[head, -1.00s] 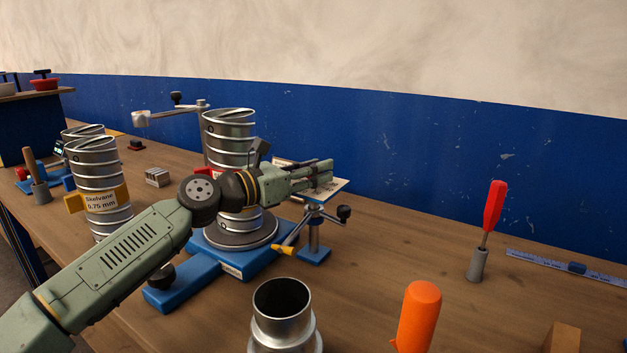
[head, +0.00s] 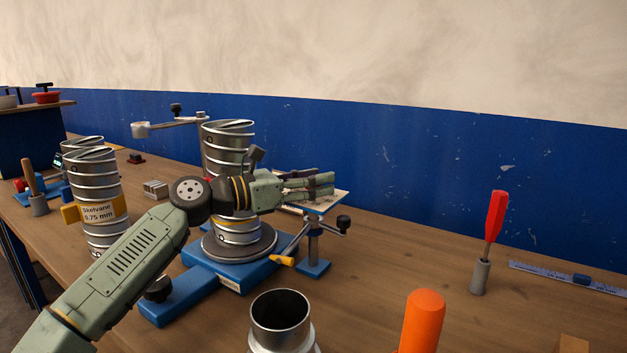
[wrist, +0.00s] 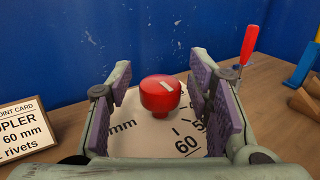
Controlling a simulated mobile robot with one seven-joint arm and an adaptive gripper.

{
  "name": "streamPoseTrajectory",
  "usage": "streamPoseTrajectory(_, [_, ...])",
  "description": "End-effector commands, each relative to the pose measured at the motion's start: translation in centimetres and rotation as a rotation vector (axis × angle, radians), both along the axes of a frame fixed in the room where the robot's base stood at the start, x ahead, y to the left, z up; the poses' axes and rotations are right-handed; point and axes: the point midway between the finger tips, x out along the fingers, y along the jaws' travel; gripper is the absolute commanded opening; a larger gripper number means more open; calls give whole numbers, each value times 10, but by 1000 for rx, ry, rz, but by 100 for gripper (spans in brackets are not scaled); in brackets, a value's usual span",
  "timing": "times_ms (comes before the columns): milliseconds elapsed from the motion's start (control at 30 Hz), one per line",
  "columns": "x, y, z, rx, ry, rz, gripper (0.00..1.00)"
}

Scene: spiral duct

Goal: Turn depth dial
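A red round knob (wrist: 161,97) with a white mark on its top stands on a white scale plate (wrist: 142,138) in the wrist view. The plate shows "mm", "60" and tick marks. My gripper (wrist: 160,82) is open, with one purple-padded finger left of the knob and one right of it. Gaps show on both sides, and neither pad touches it. In the head view my gripper (head: 328,185) is over the white plate (head: 338,205), right of the spiral duct (head: 226,140). The knob is hidden there behind my fingers.
A crank post (head: 314,242) stands below my gripper. A red-handled tool (head: 494,225), an orange handle (head: 422,322) and an open metal pipe (head: 281,318) stand nearby. A printed card (wrist: 27,128) is left in the wrist view. The blue wall (head: 420,160) is behind.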

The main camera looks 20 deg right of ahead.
Motion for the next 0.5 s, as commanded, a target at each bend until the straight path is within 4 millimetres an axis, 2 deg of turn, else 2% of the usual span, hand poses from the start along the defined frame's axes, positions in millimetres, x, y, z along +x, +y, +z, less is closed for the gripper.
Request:
streamPoseTrajectory(333, [0,3,-1,1,1,0,49])
streamPoseTrajectory(500, [-2,26,-1,-1,2,3,49])
